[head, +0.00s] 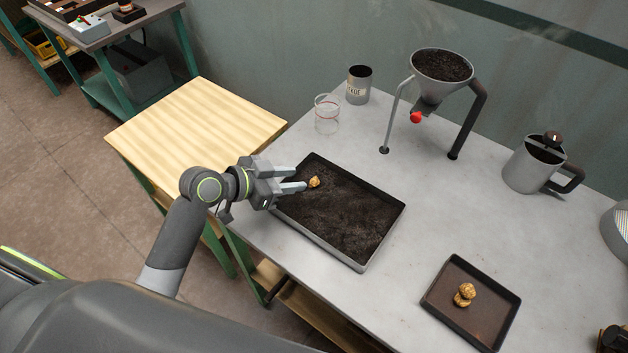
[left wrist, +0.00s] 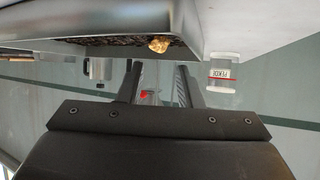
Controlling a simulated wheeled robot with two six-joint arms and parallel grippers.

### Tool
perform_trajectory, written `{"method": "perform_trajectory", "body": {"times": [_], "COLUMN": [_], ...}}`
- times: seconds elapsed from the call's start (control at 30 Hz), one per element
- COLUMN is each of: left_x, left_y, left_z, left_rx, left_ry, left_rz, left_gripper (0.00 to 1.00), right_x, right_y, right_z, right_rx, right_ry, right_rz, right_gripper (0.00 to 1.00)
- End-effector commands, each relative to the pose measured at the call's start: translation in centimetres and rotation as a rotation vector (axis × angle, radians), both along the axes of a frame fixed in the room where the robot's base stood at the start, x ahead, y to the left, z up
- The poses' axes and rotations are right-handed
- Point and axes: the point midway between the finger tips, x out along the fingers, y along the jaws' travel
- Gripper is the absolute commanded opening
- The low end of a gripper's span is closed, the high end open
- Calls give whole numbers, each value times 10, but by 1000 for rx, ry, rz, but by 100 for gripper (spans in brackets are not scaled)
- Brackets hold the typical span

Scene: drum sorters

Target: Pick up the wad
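A small crumpled golden-brown wad (head: 314,182) lies on the dark loose material in the large black tray (head: 385,232), near the tray's far left corner. In the left wrist view, which looks upside down, the wad (left wrist: 159,44) shows beyond the fingers, near the tray's edge. My left gripper (head: 303,179) reaches over the tray's left edge. Its two fingers are apart with nothing between them, and the tips are close to the wad. The left wrist view also shows the parted fingers (left wrist: 160,80). My right gripper is not in view.
A smaller dark tray (head: 432,301) holds similar golden lumps at the front right. A clear glass (head: 326,114), a grey can (head: 359,85), a funnel on a stand (head: 440,82) and a metal jug (head: 530,166) stand behind. A wooden table (head: 195,125) adjoins on the left.

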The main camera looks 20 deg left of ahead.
Motion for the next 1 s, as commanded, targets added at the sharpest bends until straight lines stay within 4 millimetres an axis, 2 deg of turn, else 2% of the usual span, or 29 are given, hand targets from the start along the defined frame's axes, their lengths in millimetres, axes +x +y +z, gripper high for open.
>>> {"method": "perform_trajectory", "body": {"times": [0.17,0.5,0.8,0.83,0.97,1.0], "left_x": [5,29,33,33,32,32], "left_y": [-5,-30,-33,-33,-33,-33], "left_z": [-4,-27,-31,-31,-31,-31], "left_rx": [-2,-3,1,1,1,1], "left_ry": [1,0,-1,-1,-1,-1], "left_rz": [0,0,0,0,0,0], "left_gripper": [32,32,32,31,14,13], "right_x": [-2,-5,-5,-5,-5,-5], "right_y": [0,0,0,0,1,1], "right_z": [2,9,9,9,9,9], "right_rx": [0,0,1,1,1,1], "right_ry": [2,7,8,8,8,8], "right_rz": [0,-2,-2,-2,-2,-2], "right_gripper": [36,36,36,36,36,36]}}
